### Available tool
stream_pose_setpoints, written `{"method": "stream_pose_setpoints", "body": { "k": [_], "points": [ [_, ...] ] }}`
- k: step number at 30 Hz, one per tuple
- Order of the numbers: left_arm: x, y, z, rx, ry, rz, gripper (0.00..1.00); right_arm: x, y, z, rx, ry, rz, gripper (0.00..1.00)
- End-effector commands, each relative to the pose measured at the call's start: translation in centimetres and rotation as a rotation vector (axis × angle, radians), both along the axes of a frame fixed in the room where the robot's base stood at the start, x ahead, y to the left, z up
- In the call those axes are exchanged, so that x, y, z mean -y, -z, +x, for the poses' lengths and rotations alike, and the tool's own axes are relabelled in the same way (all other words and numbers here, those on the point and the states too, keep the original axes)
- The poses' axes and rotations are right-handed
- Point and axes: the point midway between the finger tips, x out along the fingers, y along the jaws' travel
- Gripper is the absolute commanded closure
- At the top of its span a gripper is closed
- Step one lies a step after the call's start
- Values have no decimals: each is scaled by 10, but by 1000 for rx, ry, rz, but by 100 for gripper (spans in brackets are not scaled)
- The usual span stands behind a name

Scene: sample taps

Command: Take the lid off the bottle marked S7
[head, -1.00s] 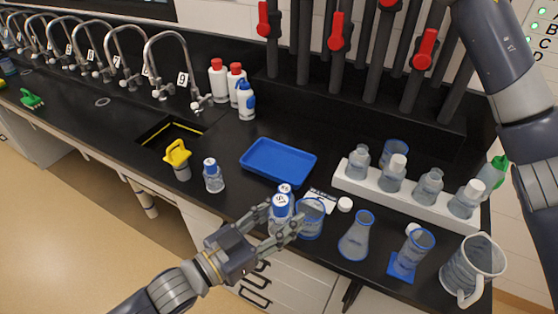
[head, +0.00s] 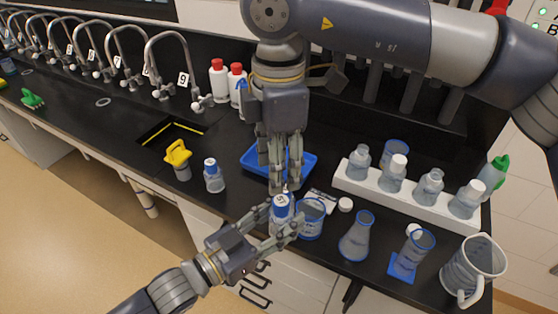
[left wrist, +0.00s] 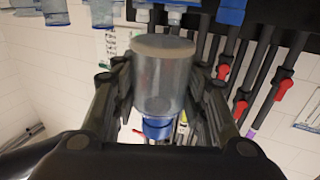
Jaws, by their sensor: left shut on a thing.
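My left gripper (head: 279,238) is shut on a clear bottle with a blue lid (head: 281,203) at the front edge of the counter. The lid has a white top with a small dark mark, too small to read surely. In the left wrist view the bottle body (left wrist: 160,75) sits between the fingers, with the blue lid (left wrist: 157,127) below it in the picture. My right gripper (head: 284,182) points down from above, just behind this bottle and in front of the blue tray. Its fingertips overlap a second blue-lidded bottle behind, now mostly hidden. I cannot tell how wide its fingers stand.
A blue tray (head: 308,163) lies behind my right gripper. A beaker (head: 310,222) is close right of the held bottle. A flask (head: 356,240), a jug (head: 472,268) and a white rack (head: 415,203) of bottles stand right. Another blue-lidded bottle (head: 214,180) stands left.

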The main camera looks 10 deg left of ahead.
Motion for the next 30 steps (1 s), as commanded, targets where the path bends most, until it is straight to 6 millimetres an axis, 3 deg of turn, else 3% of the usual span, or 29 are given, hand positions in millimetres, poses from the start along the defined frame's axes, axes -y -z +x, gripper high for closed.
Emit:
{"method": "stream_pose_setpoints", "body": {
  "k": [16,29,30],
  "points": [
    [0,0,0,1,0,-1,100,3,70,-1,3,10,-18,55],
    [0,0,0,1,0,-1,100,3,81,0,4,11,-16,55],
    [0,0,0,1,0,-1,100,3,81,0,4,11,-16,64]
  ]
}}
